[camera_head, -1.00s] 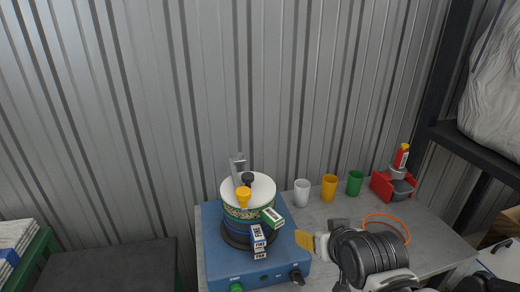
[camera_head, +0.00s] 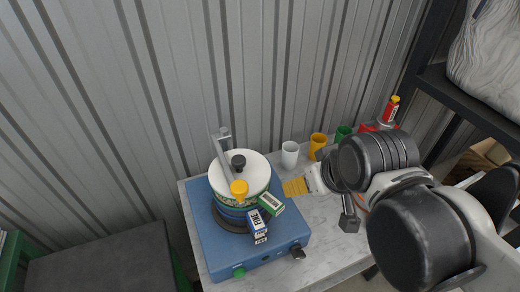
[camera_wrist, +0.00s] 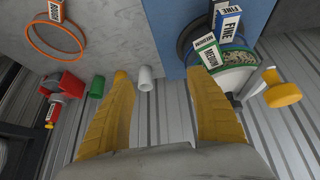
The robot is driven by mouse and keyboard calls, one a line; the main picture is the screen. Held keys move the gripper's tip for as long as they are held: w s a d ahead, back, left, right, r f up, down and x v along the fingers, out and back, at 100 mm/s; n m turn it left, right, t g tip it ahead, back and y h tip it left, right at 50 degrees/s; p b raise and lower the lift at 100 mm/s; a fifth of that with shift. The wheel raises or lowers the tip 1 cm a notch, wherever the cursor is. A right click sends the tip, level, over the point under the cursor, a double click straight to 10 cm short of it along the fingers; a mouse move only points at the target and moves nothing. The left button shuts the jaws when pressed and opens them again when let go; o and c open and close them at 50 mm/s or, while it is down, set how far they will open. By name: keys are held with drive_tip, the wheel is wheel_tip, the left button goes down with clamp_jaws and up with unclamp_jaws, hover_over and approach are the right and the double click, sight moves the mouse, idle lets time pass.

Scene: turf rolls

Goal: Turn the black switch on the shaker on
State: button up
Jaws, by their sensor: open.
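The shaker has a blue base (camera_head: 203,229) with a stack of round sieves under a white lid (camera_head: 228,170), on a grey table. The black switch (camera_head: 297,251) is at the right end of the base's front face; a green knob (camera_head: 239,271) is left of it. I cannot tell the switch's setting. My gripper (camera_head: 296,187) has yellow fingers and is beside the base's back right, apart from the switch. In the wrist view my gripper (camera_wrist: 170,85) is open and empty, with the blue base (camera_wrist: 172,30) beyond it; the switch does not show there.
White (camera_head: 290,154), yellow (camera_head: 318,143) and green (camera_head: 343,133) cups stand behind my gripper.

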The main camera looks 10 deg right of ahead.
drive_tip(key=a+r+n+g+y+p, duration=0.2)
drive_tip(key=a+r+n+g+p, duration=0.1)
drive_tip(key=a+r+n+p, duration=0.4)
drive_tip(key=shift+s+a+n, duration=0.3)
drive_tip(key=shift+a+n, duration=0.8)
drive_tip(key=shift+n, duration=0.1)
